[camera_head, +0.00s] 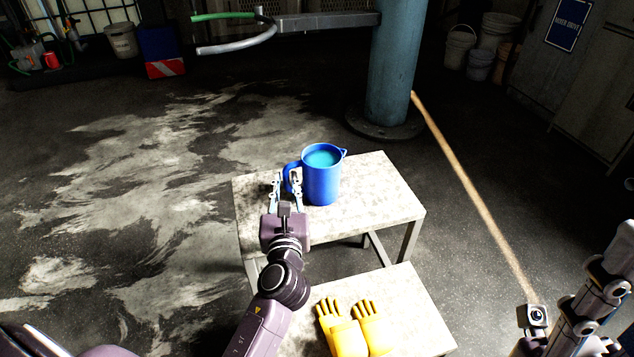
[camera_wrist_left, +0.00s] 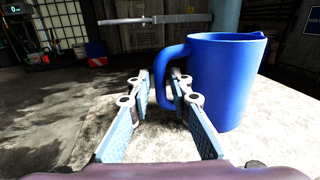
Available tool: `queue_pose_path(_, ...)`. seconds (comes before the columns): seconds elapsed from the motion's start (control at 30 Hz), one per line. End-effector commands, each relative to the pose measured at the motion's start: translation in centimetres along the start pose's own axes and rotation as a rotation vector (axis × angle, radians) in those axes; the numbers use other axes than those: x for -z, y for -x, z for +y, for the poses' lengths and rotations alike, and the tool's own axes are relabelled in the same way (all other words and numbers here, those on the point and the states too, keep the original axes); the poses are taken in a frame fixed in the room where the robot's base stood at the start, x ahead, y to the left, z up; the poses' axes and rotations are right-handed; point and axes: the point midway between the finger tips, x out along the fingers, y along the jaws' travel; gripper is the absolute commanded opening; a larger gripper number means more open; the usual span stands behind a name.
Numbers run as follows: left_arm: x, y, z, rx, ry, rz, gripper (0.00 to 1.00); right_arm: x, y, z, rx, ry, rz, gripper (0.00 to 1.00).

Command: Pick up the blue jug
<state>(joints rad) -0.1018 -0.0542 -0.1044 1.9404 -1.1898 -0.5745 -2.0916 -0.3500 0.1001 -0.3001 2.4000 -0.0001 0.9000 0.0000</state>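The blue jug (camera_head: 323,184) stands upright on the upper step of a pale stepped stand, with blue liquid inside. Its handle points left, and the jug also shows at the right of the left wrist view (camera_wrist_left: 225,85). My left gripper (camera_head: 286,181) is at the handle side, fingers pointing forward. In the left wrist view its fingers (camera_wrist_left: 161,84) are apart, with the handle (camera_wrist_left: 165,76) between or just beyond their tips; firm contact on both sides does not show. My right arm is at the lower right edge, but its fingers cannot be made out.
The stand's upper step (camera_head: 378,190) has free room right of the jug. Yellow gloves (camera_head: 352,325) lie on the lower step. A blue-grey column (camera_head: 396,65) rises behind. Buckets (camera_head: 480,50) stand at the back right. A metal arm with hoses (camera_head: 325,22) hangs at the back.

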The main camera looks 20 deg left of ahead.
Motion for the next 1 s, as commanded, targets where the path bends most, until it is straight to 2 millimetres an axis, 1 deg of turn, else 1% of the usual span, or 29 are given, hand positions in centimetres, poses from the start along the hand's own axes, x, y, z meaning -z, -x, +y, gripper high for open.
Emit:
queue_pose_path(0.03, 0.1, -0.8, 0.0, -0.001, 0.001, -0.003, 0.19, -0.1, 0.3, 0.0, 0.001, 0.0, 0.002, 0.4)
queue_pose_path(0.1, 0.1, -1.5, 0.0, 0.0, 0.0, -0.002, 0.19, -0.1, 0.3, 0.0, 0.003, 0.001, 0.007, 0.4)
queue_pose_path(0.2, 0.0, -2.0, 0.0, 0.0, 0.001, -0.001, 0.19, -0.1, 0.2, 0.0, 0.004, 0.001, 0.01, 0.4)
queue_pose_path(0.43, 0.0, -2.0, 0.0, 0.001, 0.0, 0.0, 0.18, -0.1, 0.1, 0.0, 0.004, 0.001, 0.009, 0.4)
queue_pose_path(0.6, 0.0, -2.0, 0.0, 0.001, 0.001, 0.0, 0.0, -0.1, 0.1, 0.0, 0.004, 0.0, 0.009, 0.4)
queue_pose_path(1.0, -0.1, -2.0, 0.0, 0.001, 0.002, -0.001, 0.0, -0.1, 0.1, 0.0, 0.002, 0.002, 0.008, 0.4)
